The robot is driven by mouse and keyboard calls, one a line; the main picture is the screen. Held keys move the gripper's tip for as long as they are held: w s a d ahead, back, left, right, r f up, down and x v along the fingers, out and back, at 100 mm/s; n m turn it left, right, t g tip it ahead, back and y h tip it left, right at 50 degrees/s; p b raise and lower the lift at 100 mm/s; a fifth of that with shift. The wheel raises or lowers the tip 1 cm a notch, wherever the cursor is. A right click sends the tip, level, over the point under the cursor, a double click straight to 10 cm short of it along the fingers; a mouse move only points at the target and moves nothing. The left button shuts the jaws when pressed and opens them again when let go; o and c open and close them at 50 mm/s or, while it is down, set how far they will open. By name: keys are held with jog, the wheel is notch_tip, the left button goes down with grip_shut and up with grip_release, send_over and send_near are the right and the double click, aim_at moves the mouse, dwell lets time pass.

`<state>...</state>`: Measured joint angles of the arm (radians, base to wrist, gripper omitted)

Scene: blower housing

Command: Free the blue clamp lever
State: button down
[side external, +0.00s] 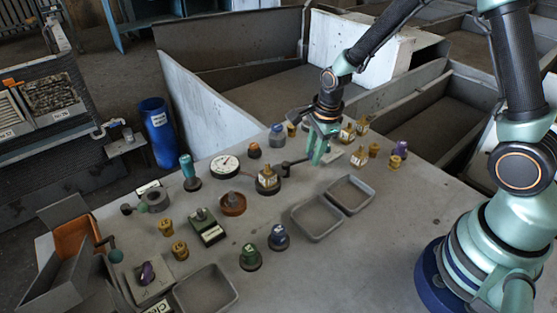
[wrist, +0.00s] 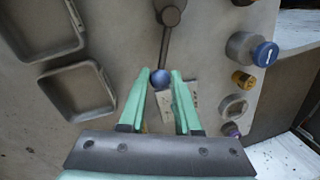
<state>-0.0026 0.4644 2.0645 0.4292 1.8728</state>
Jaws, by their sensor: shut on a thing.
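The blue clamp lever has a round blue ball knob (wrist: 160,79) at the near end of a dark, thin arm (wrist: 165,45). The arm runs to a dark round pivot (wrist: 170,14) at the top of the wrist view. My gripper (wrist: 161,73) has its green fingers on either side of the knob, shut on it. In the side view, my gripper (side external: 319,158) reaches down over the knob, which its fingers hide. The lever's dark arm (side external: 295,162) shows there, extending left from the fingers.
Two grey trays (side external: 349,178) (side external: 316,238) lie in front of my gripper. A dial gauge (side external: 225,166), a brass-topped part (side external: 267,178) and a blue-capped jar (side external: 277,135) stand to the left.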

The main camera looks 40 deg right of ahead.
jog(key=shift+s+a+m, duration=0.15)
jog(key=shift+a+m, duration=0.05)
jog(key=shift+m, duration=0.1)
jog(key=c, duration=0.6)
grip_release()
jog(key=r, duration=0.4)
jog(key=s+r, duration=0.1)
jog(key=r, duration=0.3)
jog(key=s+r, duration=0.1)
jog(key=r, duration=0.3)
jog(key=shift+s, duration=0.1)
